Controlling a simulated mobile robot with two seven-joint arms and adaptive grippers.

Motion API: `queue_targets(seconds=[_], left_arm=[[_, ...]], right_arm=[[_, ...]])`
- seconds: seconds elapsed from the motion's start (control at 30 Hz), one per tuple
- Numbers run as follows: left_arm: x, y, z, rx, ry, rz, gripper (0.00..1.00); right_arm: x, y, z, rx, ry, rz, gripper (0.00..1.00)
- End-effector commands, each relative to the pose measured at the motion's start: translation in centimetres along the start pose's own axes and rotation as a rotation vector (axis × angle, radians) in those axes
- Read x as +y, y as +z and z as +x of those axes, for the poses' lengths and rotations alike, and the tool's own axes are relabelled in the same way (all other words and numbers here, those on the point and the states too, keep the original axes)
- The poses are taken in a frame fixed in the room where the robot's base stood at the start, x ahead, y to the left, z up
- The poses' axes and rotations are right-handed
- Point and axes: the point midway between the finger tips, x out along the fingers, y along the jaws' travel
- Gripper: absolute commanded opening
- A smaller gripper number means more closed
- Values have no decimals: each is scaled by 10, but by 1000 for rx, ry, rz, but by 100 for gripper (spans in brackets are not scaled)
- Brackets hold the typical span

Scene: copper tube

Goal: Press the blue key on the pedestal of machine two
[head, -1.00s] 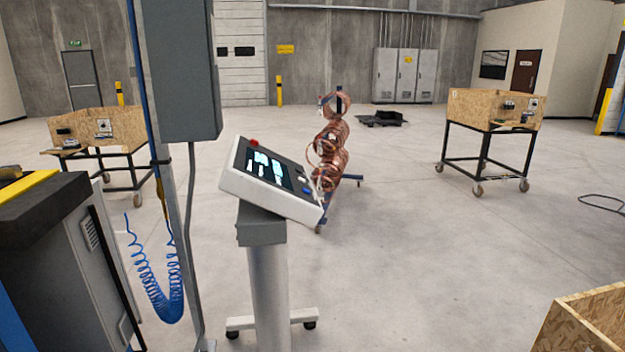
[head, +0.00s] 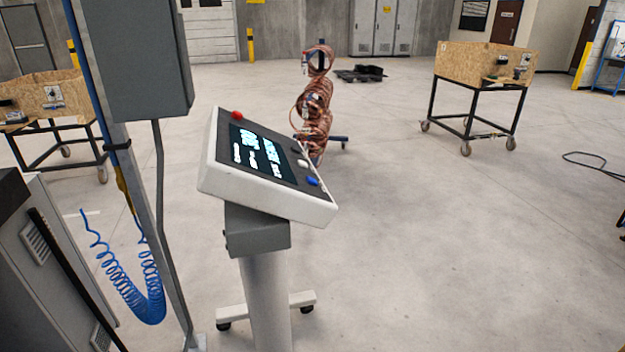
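The pedestal (head: 262,290) stands just ahead, left of the middle in the head view. It carries a tilted white control panel (head: 290,197) with a lit screen (head: 257,150). The blue key (head: 312,181) is on the panel's right side, near its lower edge. A white key (head: 302,164) and a dark key sit above it. A red button (head: 237,115) is at the panel's top left corner. No machine number can be read. Neither of my grippers is in view.
A grey box on a post (head: 150,60) and a coiled blue hose (head: 140,300) stand left of the pedestal. A grey cabinet (head: 50,270) is at the lower left. Copper coils (head: 313,110) stand behind the panel. A wooden cart (head: 480,60) is at the right. Floor right of the pedestal is clear.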

Motion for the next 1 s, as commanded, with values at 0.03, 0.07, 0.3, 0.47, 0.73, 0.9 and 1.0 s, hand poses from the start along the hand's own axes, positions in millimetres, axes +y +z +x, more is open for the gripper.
queue_targets(seconds=[0.03,0.07,0.3,0.47,0.73,0.9,1.0], left_arm=[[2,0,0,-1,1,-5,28],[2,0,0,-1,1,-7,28],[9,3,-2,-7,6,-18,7],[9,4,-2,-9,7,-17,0],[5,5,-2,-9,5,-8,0],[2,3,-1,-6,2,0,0],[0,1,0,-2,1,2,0]], right_arm=[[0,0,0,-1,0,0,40],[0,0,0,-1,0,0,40],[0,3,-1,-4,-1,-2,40],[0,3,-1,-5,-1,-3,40],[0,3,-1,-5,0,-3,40],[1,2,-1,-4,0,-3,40],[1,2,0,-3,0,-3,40]])
